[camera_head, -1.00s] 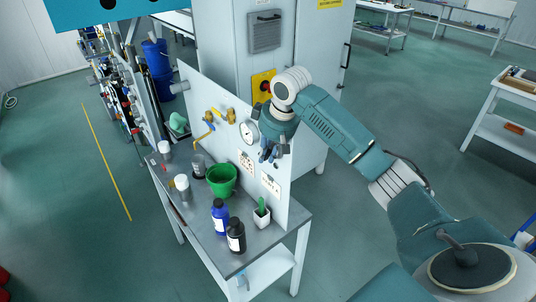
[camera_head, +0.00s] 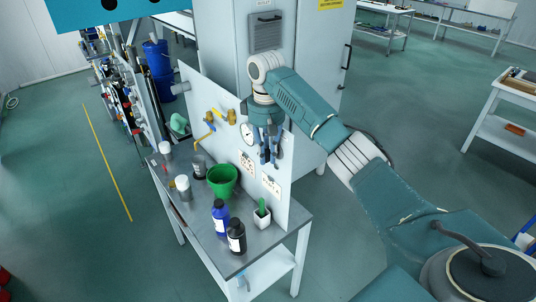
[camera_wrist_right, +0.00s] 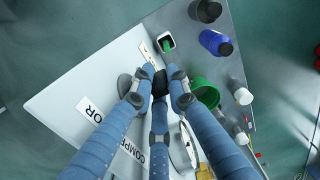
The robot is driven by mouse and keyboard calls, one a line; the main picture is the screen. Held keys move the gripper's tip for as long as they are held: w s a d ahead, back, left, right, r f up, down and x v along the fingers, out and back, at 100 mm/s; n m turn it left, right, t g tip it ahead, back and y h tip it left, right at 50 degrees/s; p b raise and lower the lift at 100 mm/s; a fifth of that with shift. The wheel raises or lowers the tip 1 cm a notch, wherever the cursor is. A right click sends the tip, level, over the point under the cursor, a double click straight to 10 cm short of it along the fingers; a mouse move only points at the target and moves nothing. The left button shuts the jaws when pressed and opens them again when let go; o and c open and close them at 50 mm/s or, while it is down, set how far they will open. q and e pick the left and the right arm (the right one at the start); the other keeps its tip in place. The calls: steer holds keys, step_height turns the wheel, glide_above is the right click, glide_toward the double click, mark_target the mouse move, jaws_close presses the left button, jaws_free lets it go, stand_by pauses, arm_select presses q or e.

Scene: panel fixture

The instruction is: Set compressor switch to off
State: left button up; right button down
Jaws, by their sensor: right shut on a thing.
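The white panel (camera_head: 215,102) stands upright on the bench. In the right wrist view the same panel (camera_wrist_right: 75,75) carries a partly covered label (camera_wrist_right: 130,150) beginning "COMP" and another label piece (camera_wrist_right: 90,108) ending "OR". A small black switch knob (camera_wrist_right: 159,82) sits among my right gripper's fingertips. My right gripper (camera_wrist_right: 155,84) is closed around this knob, and its fingers hide much of it and its setting. In the head view my right gripper (camera_head: 269,156) is at the panel's right part, beside the gauge, and covers the switch. My left gripper is out of view.
A round gauge (camera_head: 247,133) and yellow valves (camera_head: 222,116) are on the panel. Below stand a green bowl (camera_head: 222,181), blue bottle (camera_head: 219,216), black bottle (camera_head: 236,236) and potted cactus (camera_head: 262,214). A grey cabinet (camera_head: 318,70) stands behind.

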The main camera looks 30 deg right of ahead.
steer(key=shift+w, duration=0.15)
steer(key=c, duration=1.7)
jaws_free()
steer(key=shift+a, duration=0.1)
steer(key=shift+w+f, duration=0.1)
steer(key=shift+w, duration=0.1)
steer(key=shift+s+r, duration=0.1)
steer(key=shift+r, duration=0.4)
step_height(320, 180, up, 11)
steer(key=shift+w, duration=0.2)
